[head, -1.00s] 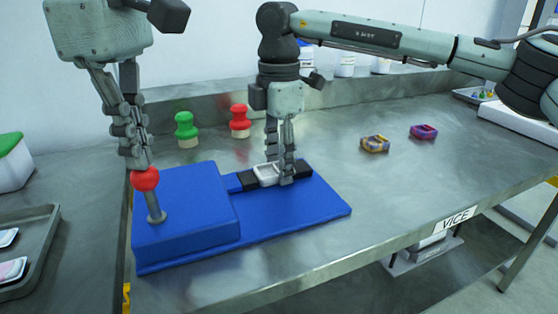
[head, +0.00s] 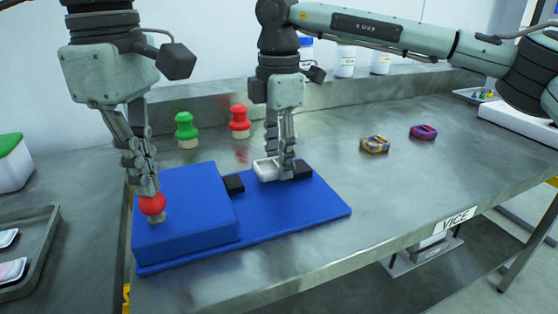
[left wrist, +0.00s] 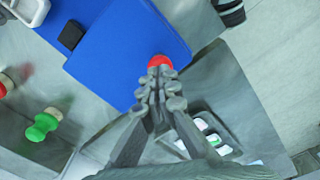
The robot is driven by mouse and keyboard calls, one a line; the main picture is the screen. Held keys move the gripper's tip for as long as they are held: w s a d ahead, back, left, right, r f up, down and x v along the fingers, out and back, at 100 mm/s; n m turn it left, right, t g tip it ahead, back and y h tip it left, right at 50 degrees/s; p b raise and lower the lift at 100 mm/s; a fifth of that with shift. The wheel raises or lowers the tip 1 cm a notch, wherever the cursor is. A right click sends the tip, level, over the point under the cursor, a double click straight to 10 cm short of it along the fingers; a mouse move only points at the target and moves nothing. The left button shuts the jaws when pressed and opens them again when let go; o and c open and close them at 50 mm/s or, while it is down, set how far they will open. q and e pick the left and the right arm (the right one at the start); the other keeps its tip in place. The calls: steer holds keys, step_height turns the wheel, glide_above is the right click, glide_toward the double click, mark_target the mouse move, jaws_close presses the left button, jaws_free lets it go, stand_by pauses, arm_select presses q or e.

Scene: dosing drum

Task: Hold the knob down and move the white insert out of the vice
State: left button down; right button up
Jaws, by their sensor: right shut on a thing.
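The red ball knob (head: 152,204) sits low on the blue vice (head: 190,228), with only a short bit of its stem showing. My left gripper (head: 150,188) is shut and its fingertips press on the knob from above; the knob also shows at the fingertips in the left wrist view (left wrist: 159,61). The white insert (head: 266,169) is a small open tray between the dark left jaw (head: 234,184) and the right jaw (head: 303,169), with a gap to the left jaw. My right gripper (head: 286,174) is shut on the insert's right side. Its fingers hide part of the insert.
A green piece (head: 187,128) and a red piece (head: 239,121) stand behind the vice. Two small patterned frames (head: 375,144), (head: 423,131) lie to the right on the bench. A grey tray (head: 35,245) is at the left.

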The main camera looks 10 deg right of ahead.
arm_select(q)
steer(key=shift+f, duration=0.15)
arm_select(e)
steer(key=shift+r, duration=2.4)
arm_select(q)
steer(key=shift+r, duration=3.55)
steer(key=shift+r, duration=2.5)
